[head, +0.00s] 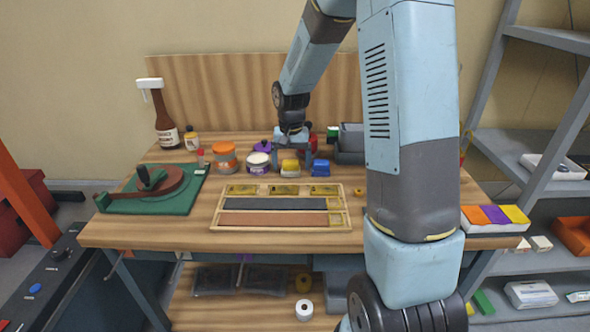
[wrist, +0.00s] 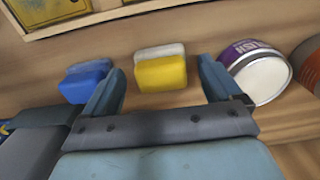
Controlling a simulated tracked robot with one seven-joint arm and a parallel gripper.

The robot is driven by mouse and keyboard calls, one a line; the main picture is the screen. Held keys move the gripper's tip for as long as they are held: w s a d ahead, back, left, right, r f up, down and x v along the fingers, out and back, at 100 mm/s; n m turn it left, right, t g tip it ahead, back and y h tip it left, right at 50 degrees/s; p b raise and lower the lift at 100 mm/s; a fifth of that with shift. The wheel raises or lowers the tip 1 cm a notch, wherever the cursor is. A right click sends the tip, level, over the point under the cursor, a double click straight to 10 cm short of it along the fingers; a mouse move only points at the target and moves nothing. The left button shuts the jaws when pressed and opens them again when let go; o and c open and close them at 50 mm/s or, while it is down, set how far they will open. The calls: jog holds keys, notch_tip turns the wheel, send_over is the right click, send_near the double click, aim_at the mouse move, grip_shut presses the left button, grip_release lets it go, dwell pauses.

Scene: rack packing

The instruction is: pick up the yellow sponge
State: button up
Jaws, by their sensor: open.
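The yellow sponge (head: 290,168) stands on the wooden workbench behind the shallow wooden tray. In the wrist view the yellow sponge (wrist: 162,73) shows a yellow face with a pale layer behind it. My gripper (head: 292,152) is above and around the sponge's place from the head view. In the wrist view my gripper (wrist: 162,68) is open, with one finger on each side of the sponge and a gap to both. I cannot tell how far the fingertips are above the bench.
A blue sponge-like block (wrist: 88,80) is just outside one finger. A purple-labelled tin (wrist: 262,78) is close outside the other finger. The wooden tray (head: 280,228) lies in front.

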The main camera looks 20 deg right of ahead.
jog(key=shift+f, duration=0.8)
jog(key=c, duration=1.2)
jog(key=shift+r, duration=0.2)
